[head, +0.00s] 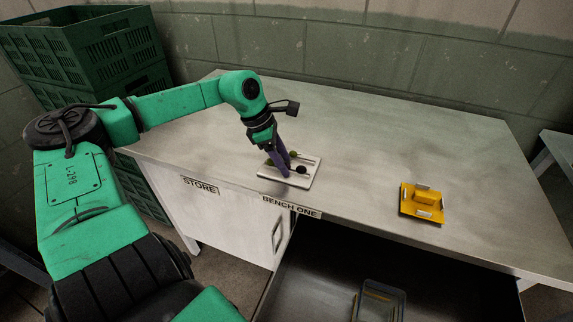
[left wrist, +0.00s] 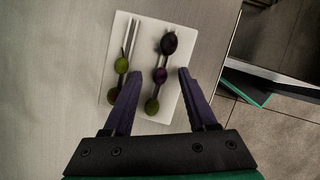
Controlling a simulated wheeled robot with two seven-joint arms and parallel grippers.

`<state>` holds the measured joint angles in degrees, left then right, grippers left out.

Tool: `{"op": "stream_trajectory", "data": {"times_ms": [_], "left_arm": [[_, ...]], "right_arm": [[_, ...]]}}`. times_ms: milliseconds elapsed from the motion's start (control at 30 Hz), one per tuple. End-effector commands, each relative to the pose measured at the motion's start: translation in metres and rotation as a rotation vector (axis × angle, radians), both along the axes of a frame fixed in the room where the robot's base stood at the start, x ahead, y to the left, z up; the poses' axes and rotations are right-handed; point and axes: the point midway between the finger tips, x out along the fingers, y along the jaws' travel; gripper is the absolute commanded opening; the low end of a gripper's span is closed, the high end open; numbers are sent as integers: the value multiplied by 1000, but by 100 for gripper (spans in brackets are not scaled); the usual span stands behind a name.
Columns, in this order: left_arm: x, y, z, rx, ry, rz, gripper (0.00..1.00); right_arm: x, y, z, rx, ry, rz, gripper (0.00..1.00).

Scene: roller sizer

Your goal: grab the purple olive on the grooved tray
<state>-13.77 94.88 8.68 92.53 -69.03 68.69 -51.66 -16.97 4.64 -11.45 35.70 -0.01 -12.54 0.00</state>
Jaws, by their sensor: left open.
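The white grooved tray (head: 300,181) lies near the bench's front edge; in the left wrist view the tray (left wrist: 190,110) has two grooves. The purple olive (left wrist: 160,75) sits in the right groove, between a black olive (left wrist: 168,43) and a green olive (left wrist: 152,106). The left groove holds a green olive (left wrist: 122,65) and a darker brownish olive (left wrist: 114,96). My left gripper (head: 286,174) points down over the tray, open and empty. In the left wrist view its fingertips (left wrist: 161,72) appear on either side of the purple olive. In the head view the fingers hide that olive.
A yellow block-like fixture (head: 422,202) stands to the right on the bench (head: 370,150). Below the front edge is an open drawer (head: 330,265) with a clear container (head: 380,300). Green crates (head: 85,45) are stacked at the back left. The bench between tray and fixture is clear.

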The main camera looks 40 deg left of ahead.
Motion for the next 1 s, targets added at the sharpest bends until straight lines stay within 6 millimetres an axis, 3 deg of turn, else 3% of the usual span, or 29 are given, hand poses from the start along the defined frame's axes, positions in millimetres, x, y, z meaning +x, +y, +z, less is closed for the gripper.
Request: {"op": "stream_trajectory", "data": {"times_ms": [100,167,267,800,1000], "left_arm": [[0,0,0,-1,-1,0,58],[0,0,1,0,0,0,39],[0,0,1,0,0,0,0],[0,0,2,0,0,0,0],[1,1,20,3,-4,-1,0]], "right_arm": [[-3,0,0,0,5,0,45],[-4,0,0,0,6,0,45],[-5,0,0,-1,8,0,45],[-6,1,-1,1,10,-1,45],[-6,1,-2,1,9,-1,45]]}}
